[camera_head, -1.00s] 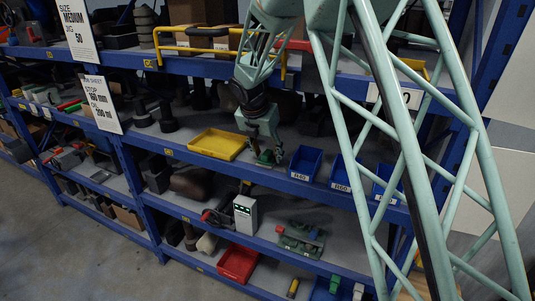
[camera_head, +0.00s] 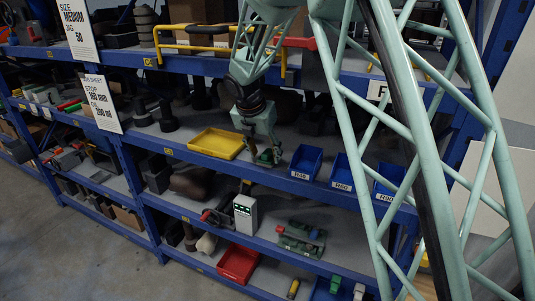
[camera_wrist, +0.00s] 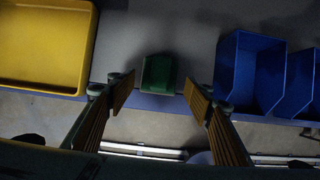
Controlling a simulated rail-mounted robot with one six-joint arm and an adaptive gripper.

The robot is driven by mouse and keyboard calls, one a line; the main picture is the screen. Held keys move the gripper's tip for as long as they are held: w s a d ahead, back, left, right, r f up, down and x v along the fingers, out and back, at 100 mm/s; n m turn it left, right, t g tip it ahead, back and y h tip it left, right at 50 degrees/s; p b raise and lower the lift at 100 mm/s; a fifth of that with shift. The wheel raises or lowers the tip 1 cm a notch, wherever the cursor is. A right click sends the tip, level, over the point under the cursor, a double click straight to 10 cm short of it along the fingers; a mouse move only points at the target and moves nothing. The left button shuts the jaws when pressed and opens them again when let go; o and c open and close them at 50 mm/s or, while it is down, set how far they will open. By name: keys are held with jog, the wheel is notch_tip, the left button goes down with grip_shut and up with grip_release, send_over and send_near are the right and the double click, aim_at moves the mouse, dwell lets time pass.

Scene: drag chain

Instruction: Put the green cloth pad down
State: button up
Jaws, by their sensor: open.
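The green cloth pad (camera_wrist: 158,73) lies on the grey shelf near its front blue edge, between a yellow tray and a blue bin. In the head view the pad (camera_head: 265,158) shows only as a small green patch by my fingers. My gripper (camera_wrist: 158,98) is open, with its two fingers spread to either side of the pad and a gap visible on both sides. In the head view my gripper (camera_head: 266,153) hangs low over the middle shelf's front edge. Whether the fingertips touch the shelf cannot be told.
The yellow tray (camera_wrist: 45,45) stands to the left, and the blue bin (camera_wrist: 248,72) to the right, with more blue bins beyond. A yellow rail (camera_head: 185,48) runs along the shelf above. Bare grey shelf lies behind the pad.

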jog(key=s+a, duration=0.4)
jog(key=s, duration=0.5)
jog(key=shift+b, duration=0.45)
jog(key=shift+s+d, duration=0.1)
jog(key=shift+d, duration=0.05)
dwell(0.3)
